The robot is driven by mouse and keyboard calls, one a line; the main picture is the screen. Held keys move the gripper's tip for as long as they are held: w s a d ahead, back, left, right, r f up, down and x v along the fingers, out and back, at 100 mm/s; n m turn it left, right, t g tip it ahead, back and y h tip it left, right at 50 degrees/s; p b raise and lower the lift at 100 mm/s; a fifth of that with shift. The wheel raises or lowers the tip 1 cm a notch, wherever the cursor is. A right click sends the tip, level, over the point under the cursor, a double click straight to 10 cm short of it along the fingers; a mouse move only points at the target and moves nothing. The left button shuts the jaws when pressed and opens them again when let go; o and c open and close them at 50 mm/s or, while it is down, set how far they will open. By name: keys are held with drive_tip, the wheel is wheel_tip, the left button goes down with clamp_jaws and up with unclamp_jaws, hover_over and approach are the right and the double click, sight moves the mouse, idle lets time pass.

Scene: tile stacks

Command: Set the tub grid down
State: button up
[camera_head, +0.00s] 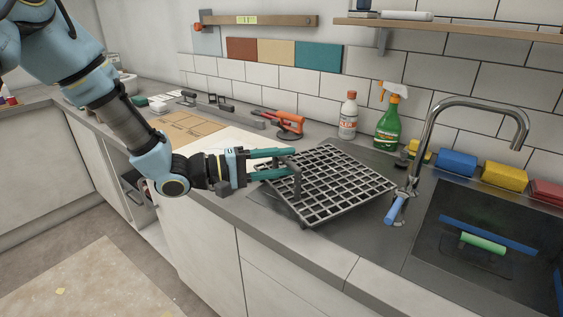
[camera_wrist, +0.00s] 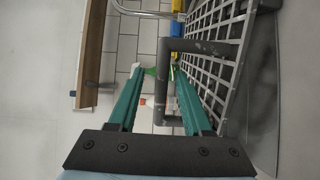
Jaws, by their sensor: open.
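The tub grid (camera_head: 335,183) is a dark grey lattice with an upright bar handle (camera_head: 296,184) at its left side. It appears to rest level on the worktop left of the sink; its underside is hidden. My gripper (camera_head: 293,163) has two teal fingers that reach in from the left at the handle. The lattice (camera_wrist: 213,60) stands to the right of the fingers there. I cannot tell whether a finger touches the handle.
Behind the grid stand a green spray bottle (camera_head: 390,122) and a white bottle (camera_head: 348,116). An orange tool (camera_head: 289,122) lies at the back left. The tap (camera_head: 430,135) and dark sink (camera_head: 420,245) are at the right. Coloured sponges (camera_head: 457,164) line the wall.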

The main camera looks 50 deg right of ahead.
drive_tip(key=b+v, duration=0.4)
drive_tip(key=v, duration=0.8)
drive_tip(key=w+a+f+n+t+y, duration=0.15)
drive_tip(key=a+f+y, duration=0.25)
drive_tip(key=a, duration=0.5)
drive_tip(key=w+a+f+n+t+y, duration=0.1)
drive_tip(key=w+a+f+t+y, duration=0.2)
drive_tip(key=a, duration=0.7)
drive_tip(key=w+a+n+t+y, duration=0.1)
drive_tip(key=w+a+t+y, duration=0.2)
drive_tip(key=a, duration=0.8)
drive_tip(key=w+a+n+t+y, duration=0.2)
drive_tip(key=w+a+t+y, duration=0.2)
drive_tip(key=a, duration=0.8)
drive_tip(key=shift+a, duration=0.25)
drive_tip(key=shift+o, duration=0.3)
drive_tip(key=shift+w+r+n+t, duration=0.1)
drive_tip(key=shift+n+t, duration=0.15)
